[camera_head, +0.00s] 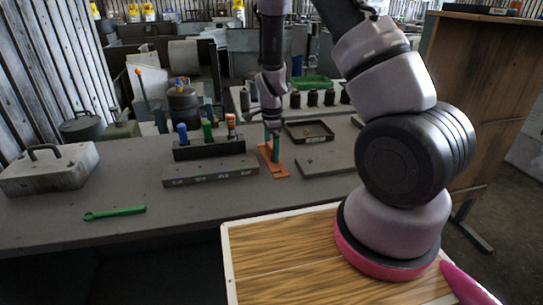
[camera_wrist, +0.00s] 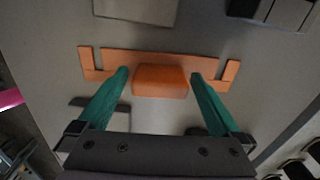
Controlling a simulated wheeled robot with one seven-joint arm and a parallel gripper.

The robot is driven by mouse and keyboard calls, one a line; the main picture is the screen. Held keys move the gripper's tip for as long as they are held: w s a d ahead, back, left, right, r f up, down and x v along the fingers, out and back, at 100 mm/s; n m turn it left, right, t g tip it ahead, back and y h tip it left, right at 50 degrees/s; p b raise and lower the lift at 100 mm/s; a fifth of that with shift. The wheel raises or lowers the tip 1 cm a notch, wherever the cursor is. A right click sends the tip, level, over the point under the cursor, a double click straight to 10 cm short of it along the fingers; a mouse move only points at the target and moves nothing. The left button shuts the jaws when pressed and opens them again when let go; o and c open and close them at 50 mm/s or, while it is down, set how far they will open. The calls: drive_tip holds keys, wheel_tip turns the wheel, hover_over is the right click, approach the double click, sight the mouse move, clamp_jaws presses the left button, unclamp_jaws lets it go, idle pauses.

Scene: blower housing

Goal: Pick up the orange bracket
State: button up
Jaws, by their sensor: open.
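The orange bracket (camera_wrist: 160,82) lies on the grey table in the wrist view, a flat strip with short end tabs and a raised block in its middle. My gripper (camera_wrist: 159,74) is open, with its two green fingers on either side of the raised block. A gap shows between each finger and the block. In the head view the bracket (camera_head: 281,168) shows beneath my gripper (camera_head: 272,150), partly hidden by the fingers. I cannot tell how high the fingertips are above the table.
Left of the bracket stands a dark rack (camera_head: 209,150) with coloured bottles, behind a grey bar (camera_head: 211,171). A black tray (camera_head: 309,131) and a grey plate (camera_head: 328,163) lie to its right. A green wrench (camera_head: 114,213) and a grey handled block (camera_head: 49,168) are farther left.

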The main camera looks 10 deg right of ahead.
drive_tip(key=c, duration=1.5)
drive_tip(key=shift+c, duration=0.3)
drive_tip(key=shift+r, duration=0.15)
